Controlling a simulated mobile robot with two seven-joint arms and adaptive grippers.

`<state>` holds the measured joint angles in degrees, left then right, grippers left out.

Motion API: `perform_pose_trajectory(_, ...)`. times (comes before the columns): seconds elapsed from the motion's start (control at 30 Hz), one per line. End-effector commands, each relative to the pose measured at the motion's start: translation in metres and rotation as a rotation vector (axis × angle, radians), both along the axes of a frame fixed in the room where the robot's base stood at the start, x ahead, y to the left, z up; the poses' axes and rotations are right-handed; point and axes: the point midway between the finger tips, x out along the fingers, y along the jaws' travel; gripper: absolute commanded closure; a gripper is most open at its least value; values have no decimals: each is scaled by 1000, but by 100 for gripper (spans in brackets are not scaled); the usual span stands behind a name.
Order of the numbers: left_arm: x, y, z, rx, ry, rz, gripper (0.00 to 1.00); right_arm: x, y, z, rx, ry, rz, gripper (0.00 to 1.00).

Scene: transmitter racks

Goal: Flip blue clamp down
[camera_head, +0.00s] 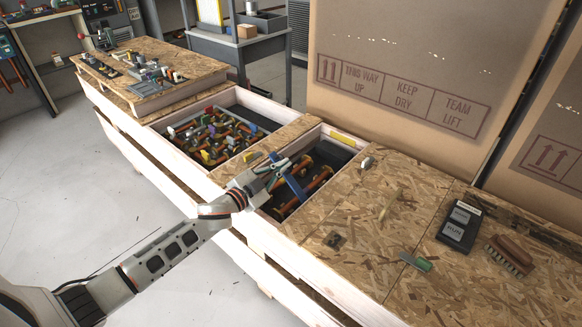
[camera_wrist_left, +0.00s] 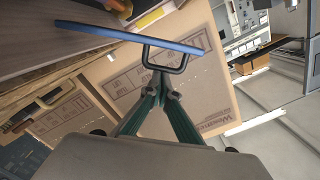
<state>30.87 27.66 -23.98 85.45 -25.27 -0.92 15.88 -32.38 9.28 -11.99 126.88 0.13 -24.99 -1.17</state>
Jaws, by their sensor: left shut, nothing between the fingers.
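The blue clamp (camera_head: 293,186) is a long blue bar standing tilted in the right-hand open compartment of the wooden crate. In the left wrist view the blue clamp (camera_wrist_left: 120,35) runs across the top, above my fingertips. My left gripper (camera_head: 279,166) reaches over the compartment's near wall and is close beside the clamp's upper part. In the left wrist view the green fingers of my left gripper (camera_wrist_left: 160,82) come together, shut and empty, at a dark loop (camera_wrist_left: 166,55) under the bar. I cannot tell whether they touch it. My right gripper is not in view.
Orange-brown rods (camera_head: 318,180) lie in the same compartment. A second compartment with many coloured clamps (camera_head: 212,138) is to the left. A black remote (camera_head: 459,226), a brush (camera_head: 511,255) and a green-handled tool (camera_head: 416,262) lie on the right board. A large carton (camera_head: 425,60) stands behind.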

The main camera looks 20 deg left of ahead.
Motion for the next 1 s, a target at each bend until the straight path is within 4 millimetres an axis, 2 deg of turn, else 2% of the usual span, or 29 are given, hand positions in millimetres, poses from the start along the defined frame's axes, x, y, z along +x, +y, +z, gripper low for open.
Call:
perform_pose_trajectory(0.1, 6, 14, -8, -91, 33, 3, 100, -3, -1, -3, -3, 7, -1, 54)
perform_pose_trajectory(0.4, 14, 37, -33, -289, 107, 2, 100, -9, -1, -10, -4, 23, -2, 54)
perform_pose_trajectory(0.7, 17, 48, -47, -400, 146, 0, 100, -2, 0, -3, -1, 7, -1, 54)
perform_pose_trajectory(1.0, 18, 49, -49, -425, 154, 0, 100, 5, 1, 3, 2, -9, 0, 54)
